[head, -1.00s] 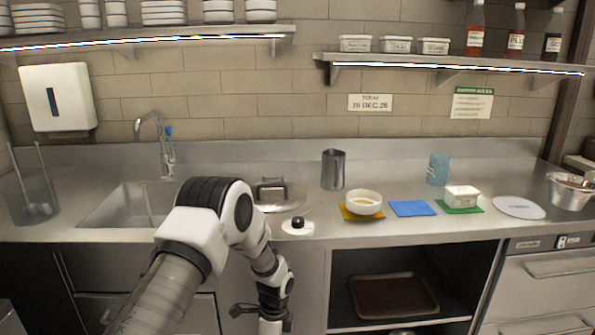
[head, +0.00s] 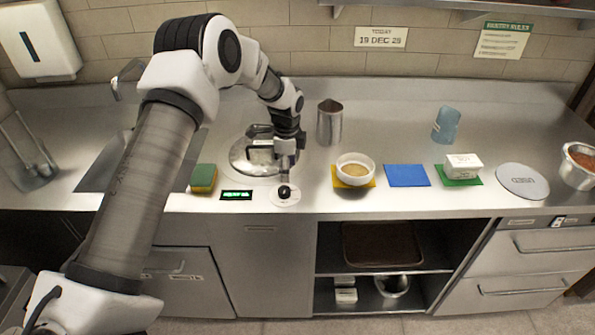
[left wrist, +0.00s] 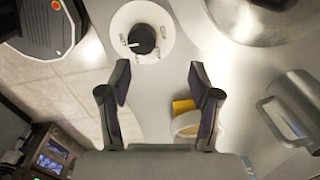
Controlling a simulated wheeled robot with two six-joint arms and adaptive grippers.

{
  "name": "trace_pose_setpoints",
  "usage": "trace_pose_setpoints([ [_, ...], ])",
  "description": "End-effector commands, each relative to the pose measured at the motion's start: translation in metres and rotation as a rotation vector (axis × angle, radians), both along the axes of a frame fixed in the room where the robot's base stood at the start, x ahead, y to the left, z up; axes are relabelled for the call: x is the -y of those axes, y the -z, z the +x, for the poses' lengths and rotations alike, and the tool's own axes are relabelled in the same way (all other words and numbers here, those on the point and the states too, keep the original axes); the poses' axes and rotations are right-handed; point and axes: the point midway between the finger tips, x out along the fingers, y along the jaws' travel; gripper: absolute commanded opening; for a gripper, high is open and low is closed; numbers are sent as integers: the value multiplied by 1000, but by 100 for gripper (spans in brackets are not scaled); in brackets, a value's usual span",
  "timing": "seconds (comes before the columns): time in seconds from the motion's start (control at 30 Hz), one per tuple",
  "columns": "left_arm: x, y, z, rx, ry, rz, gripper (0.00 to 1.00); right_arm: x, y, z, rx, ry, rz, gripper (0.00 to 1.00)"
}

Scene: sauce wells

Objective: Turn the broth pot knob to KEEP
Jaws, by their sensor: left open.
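The broth pot knob (head: 285,192) is black on a round white dial plate at the counter's front edge. In the left wrist view the knob (left wrist: 142,39) is at the top, with small marks around it that I cannot read. My left gripper (head: 286,165) is open and empty, above and just behind the knob in the head view. Its open fingers (left wrist: 160,78) also show in the left wrist view, apart from the knob. The lidded pot (head: 240,160) is behind the knob, partly hidden by my arm. My right gripper is not in view.
A small green-lit display (head: 236,195) and a green and yellow sponge (head: 203,179) are left of the knob. A metal pitcher (head: 329,124) stands behind right. A white bowl (head: 355,167) sits on a yellow mat (head: 341,183). A blue mat (head: 407,176) lies farther right.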

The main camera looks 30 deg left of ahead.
Motion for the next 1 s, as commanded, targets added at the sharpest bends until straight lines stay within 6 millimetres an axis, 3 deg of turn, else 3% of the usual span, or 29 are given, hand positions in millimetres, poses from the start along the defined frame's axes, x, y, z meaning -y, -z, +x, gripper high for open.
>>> trace_pose_setpoints([
  [0.37,-1,64,1,-4,-1,0,63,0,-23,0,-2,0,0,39],
  [0.67,-1,71,2,-1,0,0,63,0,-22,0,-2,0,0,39],
  [0.83,-1,71,2,-3,0,-1,3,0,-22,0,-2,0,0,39],
  [1.0,-1,72,1,-5,0,-1,3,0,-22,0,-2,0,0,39],
])
